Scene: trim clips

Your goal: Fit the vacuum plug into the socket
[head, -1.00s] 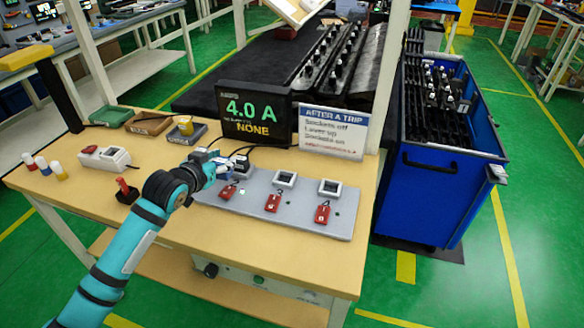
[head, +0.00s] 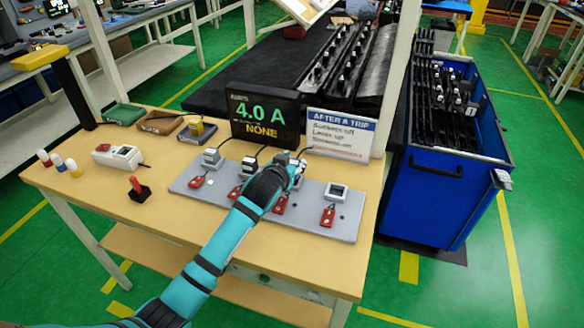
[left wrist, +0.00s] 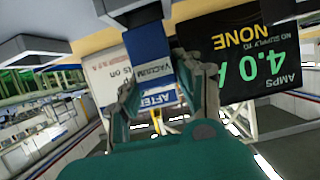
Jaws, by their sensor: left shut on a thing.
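The vacuum plug carries a blue label reading VACUUM (left wrist: 153,68) in the left wrist view. My left gripper (head: 292,168) is shut on it, over the third position of the grey socket board (head: 352,230). My gripper hides the socket under it, so I cannot tell whether the plug touches it. A grey plug (head: 212,157) stands at the board's first position. Another plug (head: 247,165) stands at the second, partly behind my arm. The fourth socket (head: 337,191) is empty. My right gripper is not in view.
Red switches (head: 328,215) line the board's front. A display (head: 262,118) reading 4.0 A and NONE and a sign (head: 340,135) stand behind it. Small trays (head: 160,123), a white strip (head: 118,156) and a red lever (head: 137,188) are to the left.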

